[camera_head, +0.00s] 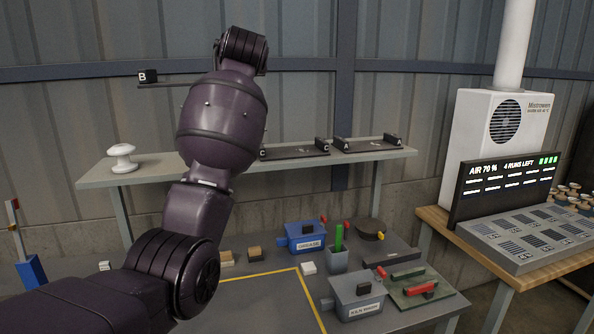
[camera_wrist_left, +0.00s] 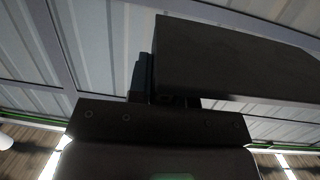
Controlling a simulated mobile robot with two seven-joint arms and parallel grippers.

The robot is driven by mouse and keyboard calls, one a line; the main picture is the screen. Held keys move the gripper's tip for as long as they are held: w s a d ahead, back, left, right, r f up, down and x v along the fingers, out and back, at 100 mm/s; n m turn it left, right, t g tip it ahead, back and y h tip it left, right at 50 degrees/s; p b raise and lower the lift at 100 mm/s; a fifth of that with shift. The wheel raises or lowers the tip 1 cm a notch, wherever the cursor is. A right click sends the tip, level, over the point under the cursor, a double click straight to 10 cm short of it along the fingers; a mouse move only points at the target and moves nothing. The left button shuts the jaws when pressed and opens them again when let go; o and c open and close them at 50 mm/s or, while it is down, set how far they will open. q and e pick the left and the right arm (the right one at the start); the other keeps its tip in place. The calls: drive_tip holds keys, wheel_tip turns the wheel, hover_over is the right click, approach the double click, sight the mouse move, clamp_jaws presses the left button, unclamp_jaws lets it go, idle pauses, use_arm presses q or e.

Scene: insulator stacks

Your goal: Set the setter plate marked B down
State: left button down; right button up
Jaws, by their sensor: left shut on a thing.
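The setter plate marked B (camera_head: 165,85) is a thin dark plate with a black end block lettered B, held up in the air above the shelf (camera_head: 115,176). It looks roughly level. My left arm hides its right part and my left gripper in the head view. In the left wrist view, my left gripper (camera_wrist_left: 168,100) is shut on the plate, whose dark underside or side (camera_wrist_left: 235,60) fills the upper right. No contact between plate B and the shelf shows. My right gripper is in neither view.
Setter plates C (camera_head: 295,152) and A (camera_head: 368,145) lie on the shelf's right part. A white mushroom-shaped insulator (camera_head: 122,157) stands near its left end. Between insulator and plate C, my arm covers much of the shelf. The workbench (camera_head: 265,305) below holds pots and tools.

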use_arm(q)
drive_tip(key=shift+m+h, duration=0.4)
drive_tip(key=shift+h, duration=0.1)
drive_tip(key=r, duration=0.1)
drive_tip(key=s+r, duration=0.1)
drive_tip(key=d+r, duration=0.1)
drive_tip(key=r, duration=0.1)
drive_tip(key=shift+s, duration=0.35)
drive_tip(key=s+a+f+h, duration=0.1)
drive_tip(key=s+a+f, duration=0.2)
drive_tip(key=s+f, duration=0.7)
drive_tip(key=s+a+f+m, duration=0.1)
drive_tip(key=s+a+f, duration=0.2)
drive_tip(key=s+f, duration=0.7)
drive_tip(key=s+a+f+h, duration=0.1)
drive_tip(key=s+a+f, duration=0.2)
drive_tip(key=s+f, duration=0.7)
wheel_tip(320, 180, down, 19)
drive_tip(key=shift+s+a+r+m+h, duration=0.1)
drive_tip(key=shift+s+a+m+h, duration=0.2)
drive_tip(key=shift+m, duration=0.1)
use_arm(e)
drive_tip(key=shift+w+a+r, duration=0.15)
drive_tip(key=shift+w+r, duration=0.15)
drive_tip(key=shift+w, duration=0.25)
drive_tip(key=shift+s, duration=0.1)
